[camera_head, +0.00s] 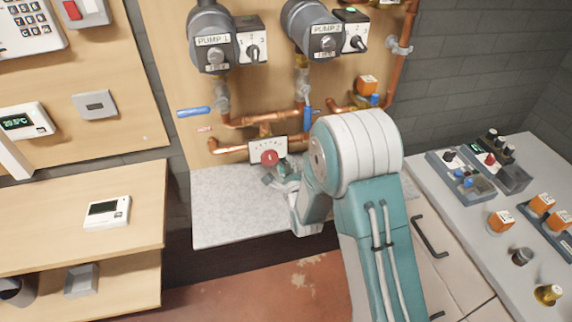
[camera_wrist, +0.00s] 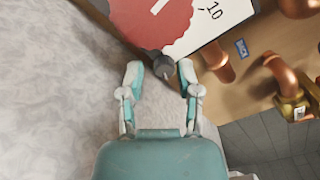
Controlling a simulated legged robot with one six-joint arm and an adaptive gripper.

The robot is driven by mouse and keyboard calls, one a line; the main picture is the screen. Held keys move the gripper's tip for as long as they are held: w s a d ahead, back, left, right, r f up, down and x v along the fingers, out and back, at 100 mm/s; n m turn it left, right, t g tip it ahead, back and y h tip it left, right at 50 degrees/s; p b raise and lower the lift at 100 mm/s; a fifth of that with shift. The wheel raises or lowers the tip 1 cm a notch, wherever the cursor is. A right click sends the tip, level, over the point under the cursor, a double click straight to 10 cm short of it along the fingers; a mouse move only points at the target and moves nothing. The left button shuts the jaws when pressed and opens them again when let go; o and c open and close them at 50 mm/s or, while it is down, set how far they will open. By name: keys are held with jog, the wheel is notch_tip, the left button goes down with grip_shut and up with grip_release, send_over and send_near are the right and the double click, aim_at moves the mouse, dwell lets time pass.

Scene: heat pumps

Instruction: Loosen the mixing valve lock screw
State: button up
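The mixing valve shows as a red round knob (camera_head: 269,157) in front of a white scale plate (camera_head: 283,146) on the wooden pipe board. In the wrist view the red knob (camera_wrist: 150,18) fills the top, beside the white scale plate (camera_wrist: 222,17) marked 10. A small dark grey lock screw (camera_wrist: 162,65) sticks out below the red knob's edge. My gripper (camera_wrist: 161,76) is open, its two fingertips on either side of the screw's end. Whether either fingertip touches it I cannot tell. In the head view my gripper (camera_head: 280,174) is just below the red knob.
Copper pipes (camera_head: 240,121) run close around the valve, and one copper pipe stub (camera_wrist: 217,62) is just right of my fingers. A grey speckled ledge (camera_head: 225,215) lies below. Pump 1 (camera_head: 211,45) and pump 2 (camera_head: 318,40) are above. A blue valve handle (camera_head: 308,118) hangs nearby.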

dwell(0.3)
jog(key=v, duration=1.2)
jog(key=shift+a, duration=0.1)
jog(key=shift+w+r, duration=0.15)
jog(key=shift+r, duration=0.1)
jog(key=s+d+r+n+g+h, duration=0.3)
jog(key=d+r+n+g, duration=0.4)
jog(key=r+n, duration=0.5)
jog(key=s+d+r+n+g, duration=0.1)
jog(key=s+d+r+n, duration=0.1)
jog(key=s, duration=0.4)
jog(key=s+d+r+n+g+h, duration=0.1)
jog(key=s+d+r+n+g, duration=0.1)
jog(key=s+n, duration=0.2)
jog(key=s+d+r+n+g+h, duration=0.1)
jog(key=s+n, duration=0.3)
jog(key=s, duration=0.6)
jog(key=shift+d+r+g, duration=0.4)
jog(key=shift+d+r, duration=0.4)
jog(key=shift+d, duration=0.05)
